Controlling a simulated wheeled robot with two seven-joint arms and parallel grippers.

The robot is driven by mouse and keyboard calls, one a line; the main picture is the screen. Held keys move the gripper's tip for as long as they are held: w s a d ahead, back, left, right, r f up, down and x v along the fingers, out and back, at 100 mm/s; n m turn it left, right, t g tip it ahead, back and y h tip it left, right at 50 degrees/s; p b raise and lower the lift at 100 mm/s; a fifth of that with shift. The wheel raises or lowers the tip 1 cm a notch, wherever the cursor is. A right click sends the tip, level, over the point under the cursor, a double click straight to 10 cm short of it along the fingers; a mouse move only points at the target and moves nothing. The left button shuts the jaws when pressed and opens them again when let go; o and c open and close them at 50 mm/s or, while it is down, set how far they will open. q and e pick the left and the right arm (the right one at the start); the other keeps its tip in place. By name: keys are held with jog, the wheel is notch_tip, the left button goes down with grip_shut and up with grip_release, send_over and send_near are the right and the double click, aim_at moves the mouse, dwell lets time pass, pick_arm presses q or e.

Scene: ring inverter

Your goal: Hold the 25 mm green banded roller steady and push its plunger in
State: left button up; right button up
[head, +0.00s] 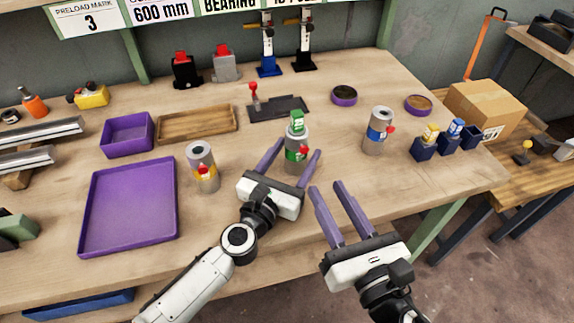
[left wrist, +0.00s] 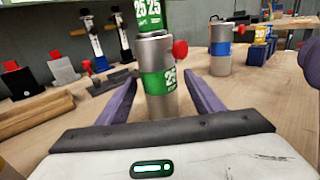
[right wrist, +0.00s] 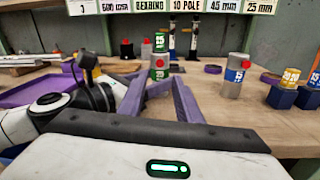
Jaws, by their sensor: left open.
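The green banded roller (head: 293,158) stands upright on the bench, a grey cylinder with a green band and a red knob. A green piece marked 25 (head: 297,122) sits upright on its top. The roller fills the middle of the left wrist view (left wrist: 157,84). My left gripper (head: 298,149) is open, with a finger on each side of the roller; gaps show between fingers and roller in the left wrist view. My right gripper (head: 327,187) is open and empty, in front of the roller and to its right. The right wrist view shows the roller (right wrist: 159,72) beyond its fingers.
A dark plate with a red-topped lever (head: 277,110) lies behind. A purple tray (head: 95,222) is at the left; small blue holders (head: 424,151) are at the right.

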pick_arm(q)
jog(key=shift+w+d, duration=0.15)
jog(key=shift+w, duration=0.2)
jog(key=c, duration=1.5)
pick_arm(e)
jog(key=shift+c, duration=0.4)
jog(key=shift+s, duration=0.15)
jog(key=c, duration=0.4)
jog(key=shift+n, duration=0.8)
jog(key=v, duration=0.4)
jog(key=shift+s+d+f, duration=0.1)
jog(key=shift+s+d, duration=0.05)
grip_shut()
jog(key=shift+s+d, duration=0.1)
jog(key=shift+s, duration=0.15)
